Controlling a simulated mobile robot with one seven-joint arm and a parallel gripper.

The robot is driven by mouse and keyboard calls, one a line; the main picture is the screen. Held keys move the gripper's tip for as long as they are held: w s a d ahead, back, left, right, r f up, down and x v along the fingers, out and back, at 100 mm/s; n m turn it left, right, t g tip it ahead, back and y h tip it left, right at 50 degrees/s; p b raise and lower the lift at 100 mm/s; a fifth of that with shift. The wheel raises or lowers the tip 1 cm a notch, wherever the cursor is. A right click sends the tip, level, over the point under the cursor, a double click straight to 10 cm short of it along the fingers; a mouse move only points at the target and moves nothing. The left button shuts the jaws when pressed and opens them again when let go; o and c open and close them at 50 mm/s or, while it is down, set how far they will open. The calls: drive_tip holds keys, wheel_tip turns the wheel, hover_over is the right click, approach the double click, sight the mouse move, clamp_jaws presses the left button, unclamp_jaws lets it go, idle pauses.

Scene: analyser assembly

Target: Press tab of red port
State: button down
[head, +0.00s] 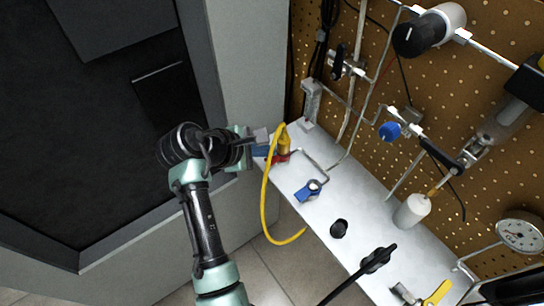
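A red port (281,158) sits at the far left end of the white shelf. A yellow plug (283,141) stands right beside it and hides part of it, and a yellow cable (264,205) hangs from there in a loop. My gripper (262,137) is at the left of the yellow plug, close to the red port. I cannot tell whether it touches either one. Its fingers are small and partly hidden, so I cannot tell whether they are open or shut. The tab of the red port is too small to make out.
A blue part (261,151) lies just left of the red port. The white shelf (325,208) carries a blue-handled valve (308,190), a black knob (339,228) and a white bottle (412,210). A brown pegboard (372,115) with tubing stands behind.

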drive_tip(key=shift+f, duration=0.15)
idle(0.4)
drive_tip(key=shift+f+p, duration=0.3)
drive_tip(key=shift+f, duration=0.6)
idle(0.8)
drive_tip(key=shift+r, duration=0.1)
drive_tip(key=shift+r+p, duration=0.9)
drive_tip(key=shift+p, duration=0.35)
drive_tip(key=shift+r, duration=0.1)
wheel_tip(320, 180, up, 5)
drive_tip(key=p, duration=0.6)
drive_tip(key=c, duration=1.5)
unclamp_jaws()
drive_tip(key=shift+c, duration=0.2)
